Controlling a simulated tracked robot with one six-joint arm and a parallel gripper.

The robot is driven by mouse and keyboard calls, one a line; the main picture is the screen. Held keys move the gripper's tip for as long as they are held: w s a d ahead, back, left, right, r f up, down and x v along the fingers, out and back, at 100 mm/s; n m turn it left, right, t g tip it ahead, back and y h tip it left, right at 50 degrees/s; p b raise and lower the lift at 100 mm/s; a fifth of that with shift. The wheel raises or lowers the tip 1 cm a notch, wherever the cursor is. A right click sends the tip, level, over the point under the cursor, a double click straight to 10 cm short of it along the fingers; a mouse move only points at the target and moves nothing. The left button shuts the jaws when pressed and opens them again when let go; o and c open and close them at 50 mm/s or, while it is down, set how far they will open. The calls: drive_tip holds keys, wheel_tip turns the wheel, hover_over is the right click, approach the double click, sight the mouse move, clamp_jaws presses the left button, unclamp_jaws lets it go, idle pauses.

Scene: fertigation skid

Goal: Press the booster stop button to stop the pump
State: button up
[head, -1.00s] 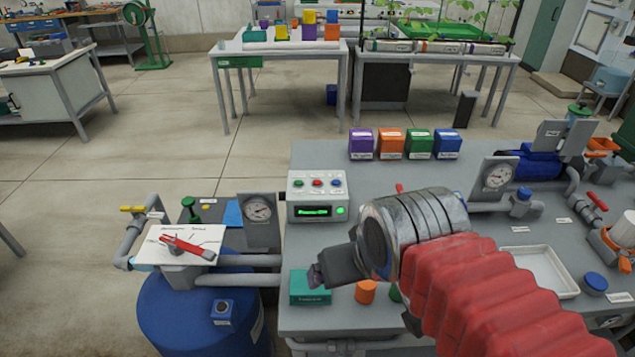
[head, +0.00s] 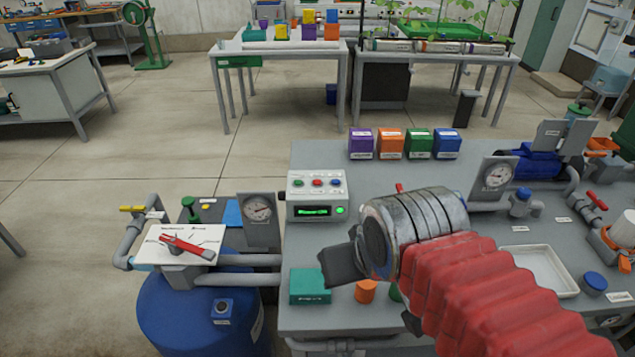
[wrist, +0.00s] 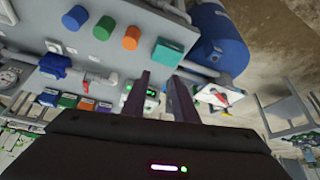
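A pale control box (head: 316,197) stands on the skid table, with a green button (head: 298,183), a red button (head: 318,182) and a blue button (head: 335,182) above a lit green display (head: 313,211). Their labels are too small to read. My gripper (head: 338,266) hangs in front of and below the box in the head view, apart from it. In the wrist view my gripper's two dark fingers (wrist: 161,82) are spread with nothing between their tips; the control box (wrist: 152,102) shows partly behind and between them.
A teal box (head: 310,287) and an orange cylinder (head: 366,291) stand near my gripper. A gauge (head: 258,210) and a red-handled valve plate (head: 187,245) are left, above a blue barrel (head: 180,310). Several coloured boxes (head: 390,144) line the table's back. Table behind the control box is clear.

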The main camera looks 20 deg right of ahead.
clamp_jaws()
idle(0.6)
